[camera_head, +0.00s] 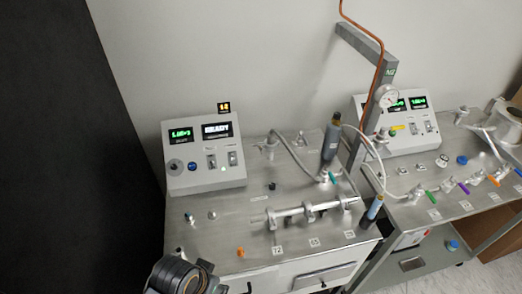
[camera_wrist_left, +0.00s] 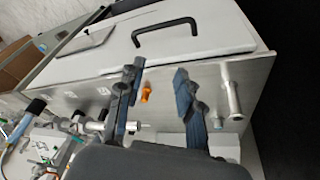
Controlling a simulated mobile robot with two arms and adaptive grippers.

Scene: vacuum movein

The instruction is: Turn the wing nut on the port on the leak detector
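The leak detector is the left station, with a grey control box (camera_head: 203,152) showing READY and a metal top plate (camera_head: 215,228). A small orange piece, which looks like a wing nut (camera_head: 240,252), is on the plate near its front edge. It also shows in the left wrist view (camera_wrist_left: 146,93), between the finger lines. I cannot tell whether it is on a port. A bare metal port tube (camera_wrist_left: 231,92) stands to its right there. My left gripper (camera_wrist_left: 158,70) is open and empty over the plate; its fingertips are hidden in the head view. My right gripper is not in view.
A horizontal metal manifold (camera_head: 305,211) with several fittings lies across the plate. Two dark blue-grey cylinders (camera_head: 331,143) (camera_head: 372,212) stand near the plate's right side. A second station (camera_head: 430,170) is at right. A drawer with a black handle (camera_wrist_left: 165,28) is below.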

